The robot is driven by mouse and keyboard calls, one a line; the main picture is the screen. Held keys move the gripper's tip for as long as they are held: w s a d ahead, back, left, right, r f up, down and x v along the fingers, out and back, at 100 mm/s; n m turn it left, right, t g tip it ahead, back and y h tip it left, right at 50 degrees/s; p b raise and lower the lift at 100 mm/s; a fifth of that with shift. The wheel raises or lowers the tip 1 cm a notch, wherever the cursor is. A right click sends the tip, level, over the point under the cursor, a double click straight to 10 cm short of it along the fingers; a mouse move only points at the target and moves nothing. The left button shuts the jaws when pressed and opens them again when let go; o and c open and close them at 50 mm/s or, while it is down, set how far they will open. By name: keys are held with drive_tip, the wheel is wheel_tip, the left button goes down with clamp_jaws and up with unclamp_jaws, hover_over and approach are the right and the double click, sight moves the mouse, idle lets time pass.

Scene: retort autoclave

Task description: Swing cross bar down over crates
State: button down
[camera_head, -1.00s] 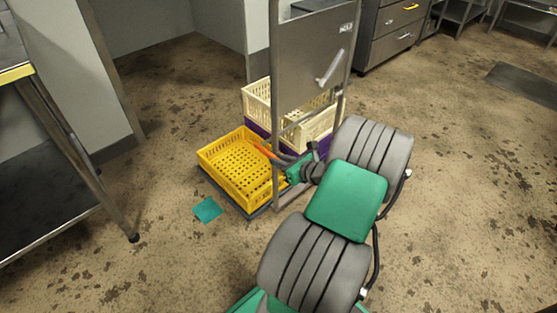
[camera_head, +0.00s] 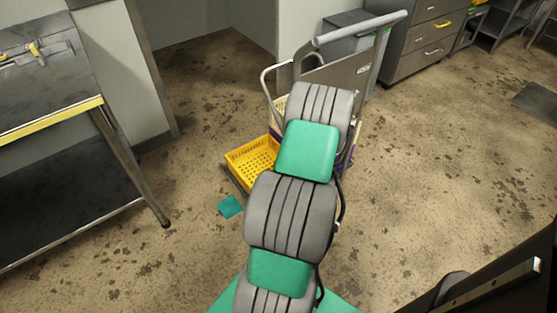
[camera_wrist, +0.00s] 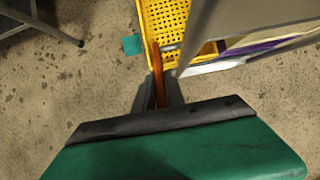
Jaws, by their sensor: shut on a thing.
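An orange bar (camera_wrist: 157,70), which I take for the cross bar, runs from between my fingers toward the yellow crate in the wrist view. My gripper (camera_wrist: 158,90) is shut on its near end. In the head view, my arm hides both gripper and bar. The yellow crate (camera_head: 248,158) sits low on the trolley's left side; it also shows at the top of the wrist view (camera_wrist: 150,12). Cream and purple crates are mostly hidden behind my arm. The trolley (camera_head: 358,32) has an upright steel panel and a tubular top handle.
A steel table (camera_head: 60,120) stands at the left, its leg near the trolley. A teal sheet (camera_head: 230,206) lies on the floor beside the yellow crate. A drawer cabinet (camera_head: 425,45) stands behind. The floor at right is mostly clear.

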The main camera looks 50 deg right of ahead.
drive_tip(key=shift+w+d+r+g+y+p, duration=0.1)
drive_tip(key=shift+w+r+g+y+p, duration=0.1)
drive_tip(key=shift+w+r+g+p, duration=0.3)
drive_tip(key=shift+w+d+r+g+y+p, duration=0.15)
drive_tip(key=shift+w+g+y+p, duration=0.15)
drive_tip(key=shift+g, duration=0.4)
drive_tip(key=shift+w, duration=0.1)
drive_tip(key=c, duration=1.4)
unclamp_jaws()
drive_tip(key=p+v, duration=0.1)
drive_tip(key=v, duration=0.6)
drive_tip(key=shift+r, duration=0.4)
